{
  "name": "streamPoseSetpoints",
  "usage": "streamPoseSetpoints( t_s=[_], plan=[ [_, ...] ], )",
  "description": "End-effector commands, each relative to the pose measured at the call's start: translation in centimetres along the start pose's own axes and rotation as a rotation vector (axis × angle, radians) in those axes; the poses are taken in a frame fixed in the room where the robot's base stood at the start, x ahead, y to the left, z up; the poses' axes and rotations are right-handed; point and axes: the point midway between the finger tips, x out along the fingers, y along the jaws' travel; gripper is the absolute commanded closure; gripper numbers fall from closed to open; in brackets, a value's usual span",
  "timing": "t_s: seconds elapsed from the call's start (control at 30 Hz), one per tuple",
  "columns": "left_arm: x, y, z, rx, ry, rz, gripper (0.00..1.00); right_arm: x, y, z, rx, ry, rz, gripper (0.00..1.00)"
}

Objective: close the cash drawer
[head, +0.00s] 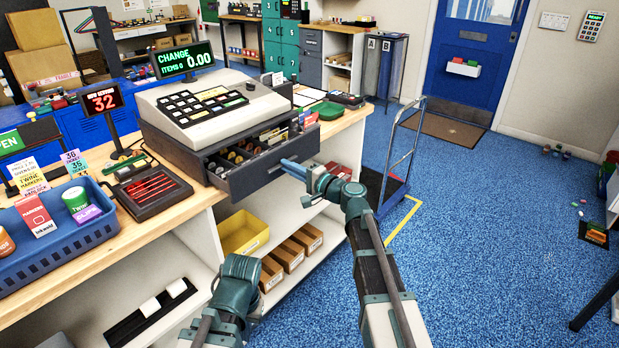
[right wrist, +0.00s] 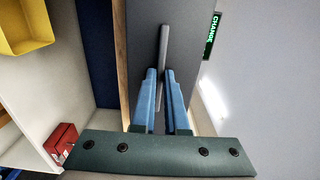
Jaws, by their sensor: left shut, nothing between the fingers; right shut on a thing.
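The cash drawer (head: 262,175) is dark grey and stands open below the white cash register (head: 212,110). Coins and notes show in its compartments. My right gripper (head: 284,163) is at the drawer's front, its blue fingers shut on the drawer handle. In the right wrist view the grey handle bar (right wrist: 163,45) lies between the fingertips of my right gripper (right wrist: 160,72). My left gripper (head: 240,268) is low in front of the counter, apart from the drawer, shut and empty; its fingertips are hard to make out.
The wooden counter (head: 330,125) carries a blue basket (head: 50,245), a small red-lit display (head: 102,99) and a green dish (head: 328,110). Shelves below hold a yellow bin (head: 243,234) and cardboard boxes. A trolley (head: 405,150) stands right of the counter.

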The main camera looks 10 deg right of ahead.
Motion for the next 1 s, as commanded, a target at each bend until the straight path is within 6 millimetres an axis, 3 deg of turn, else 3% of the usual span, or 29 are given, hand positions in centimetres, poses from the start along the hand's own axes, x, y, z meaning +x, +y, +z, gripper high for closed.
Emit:
streamPoseSetpoints(
  t_s=[0.03, 0.1, 0.4, 0.7, 1.0],
  plan=[
    [0.0, 0.0, 0.0, 0.0, 0.0, 0.0, 1.0, 1.9, 0.0, -0.2, -0.001, -0.004, 0.001, 1.0],
    [0.0, 0.0, 0.0, 0.0, 0.0, 0.0, 1.0, 3.6, 0.0, -0.2, -0.001, -0.004, 0.001, 1.0],
    [0.0, 0.0, 0.0, 0.0, 0.0, 0.0, 1.0, 9.3, 0.0, -0.1, -0.001, -0.002, 0.0, 1.0],
    [0.0, 0.0, 0.0, 0.0, 0.0, 0.0, 1.0, 11.8, 0.0, -0.1, 0.0, -0.001, 0.0, 1.0],
    [0.0, 0.0, 0.0, 0.0, 0.0, 0.0, 1.0, 12.2, 0.0, -0.1, 0.0, 0.0, -0.001, 1.0]
  ],
)
